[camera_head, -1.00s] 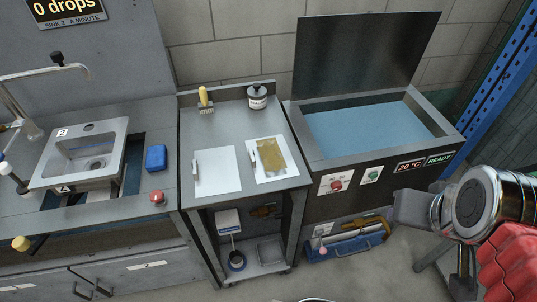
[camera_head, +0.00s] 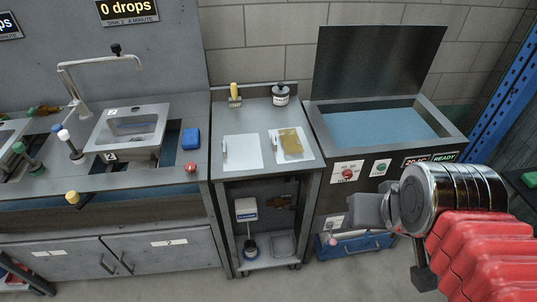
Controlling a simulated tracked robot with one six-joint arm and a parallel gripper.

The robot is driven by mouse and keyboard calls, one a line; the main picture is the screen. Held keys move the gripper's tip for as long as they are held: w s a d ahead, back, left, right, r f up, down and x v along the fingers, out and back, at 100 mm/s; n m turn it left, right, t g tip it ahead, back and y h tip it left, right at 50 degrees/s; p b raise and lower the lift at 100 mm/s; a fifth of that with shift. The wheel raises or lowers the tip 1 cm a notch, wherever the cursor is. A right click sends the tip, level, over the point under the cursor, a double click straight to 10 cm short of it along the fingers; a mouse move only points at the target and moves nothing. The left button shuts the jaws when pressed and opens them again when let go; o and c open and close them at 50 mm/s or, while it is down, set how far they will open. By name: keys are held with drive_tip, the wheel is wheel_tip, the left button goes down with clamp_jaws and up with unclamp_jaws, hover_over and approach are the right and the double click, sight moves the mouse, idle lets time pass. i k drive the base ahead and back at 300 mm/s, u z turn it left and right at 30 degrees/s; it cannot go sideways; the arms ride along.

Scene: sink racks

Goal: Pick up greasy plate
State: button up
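The greasy plate (camera_head: 291,145) looks like a flat white square sheet with a yellow-brown smear. It lies on the right half of the metal trolley top (camera_head: 259,171), beside a clean white plate (camera_head: 242,153). My gripper (camera_head: 366,212) shows at the right as a grey block in front of the tank, apart from the plate and to its lower right. Its fingers are not clear enough to tell open from shut.
An open tank (camera_head: 318,124) of blue liquid stands right of the trolley, its dark lid (camera_head: 375,62) raised. A brush (camera_head: 235,95) and a jar (camera_head: 280,94) stand at the trolley's back. A sink (camera_head: 110,120) is at left.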

sight(291, 145)
drive_tip(key=u, duration=0.4)
drive_tip(key=k, duration=0.55)
drive_tip(key=u, duration=0.7)
drive_tip(key=k, duration=0.45)
drive_tip(key=u, duration=0.7)
drive_tip(key=i, duration=1.7)
drive_tip(key=z, duration=0.7)
drive_tip(key=i, duration=0.55)
drive_tip(key=z, duration=0.45)
